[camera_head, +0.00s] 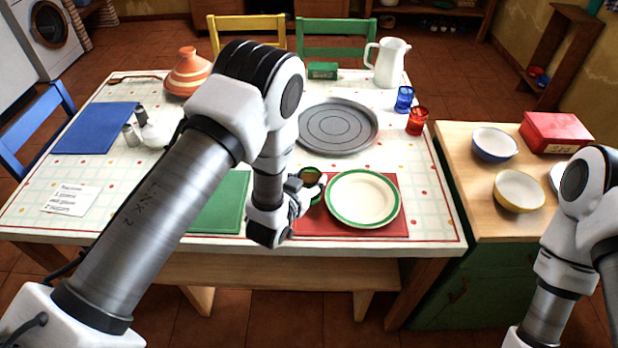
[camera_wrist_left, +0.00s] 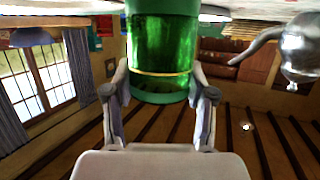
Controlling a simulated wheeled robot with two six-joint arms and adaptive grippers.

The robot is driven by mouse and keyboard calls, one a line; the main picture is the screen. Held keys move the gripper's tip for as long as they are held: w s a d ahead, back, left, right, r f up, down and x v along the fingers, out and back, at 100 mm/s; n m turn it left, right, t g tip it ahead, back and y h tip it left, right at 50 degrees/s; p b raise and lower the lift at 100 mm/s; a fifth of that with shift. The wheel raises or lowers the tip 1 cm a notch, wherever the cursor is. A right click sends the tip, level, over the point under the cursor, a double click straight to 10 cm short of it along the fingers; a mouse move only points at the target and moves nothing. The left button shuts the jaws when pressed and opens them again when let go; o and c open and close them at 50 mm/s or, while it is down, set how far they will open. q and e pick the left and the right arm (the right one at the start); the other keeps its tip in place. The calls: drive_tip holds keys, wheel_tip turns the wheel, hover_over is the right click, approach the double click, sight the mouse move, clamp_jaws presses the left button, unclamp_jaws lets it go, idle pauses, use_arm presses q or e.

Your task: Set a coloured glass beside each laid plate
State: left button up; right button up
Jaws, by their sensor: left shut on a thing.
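My left gripper (camera_head: 306,190) is shut on a green glass (camera_head: 312,177), just left of the green-rimmed white plate (camera_head: 362,199). The glass fills the space between the fingers in the left wrist view (camera_wrist_left: 162,50). The plate lies on a red mat (camera_head: 398,227). I cannot tell whether the glass touches the mat. A blue glass (camera_head: 404,99) and a red glass (camera_head: 417,121) stand at the table's back right. A green mat (camera_head: 222,205) and a blue mat (camera_head: 97,128) show no plate; my left arm hides part of the green one. My right gripper is out of view.
A grey round tray (camera_head: 338,127) lies mid-table, with a white jug (camera_head: 388,62) and an orange tagine (camera_head: 187,74) behind. A silver pot (camera_head: 160,132) stands left of my arm. The right counter holds bowls (camera_head: 519,191) and a red box (camera_head: 555,132).

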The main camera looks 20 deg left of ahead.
use_arm(q)
drive_tip(key=shift+f+b, duration=0.4)
drive_tip(key=shift+f, duration=0.15)
drive_tip(key=o, duration=1.4)
drive_tip(key=shift+o, duration=0.2)
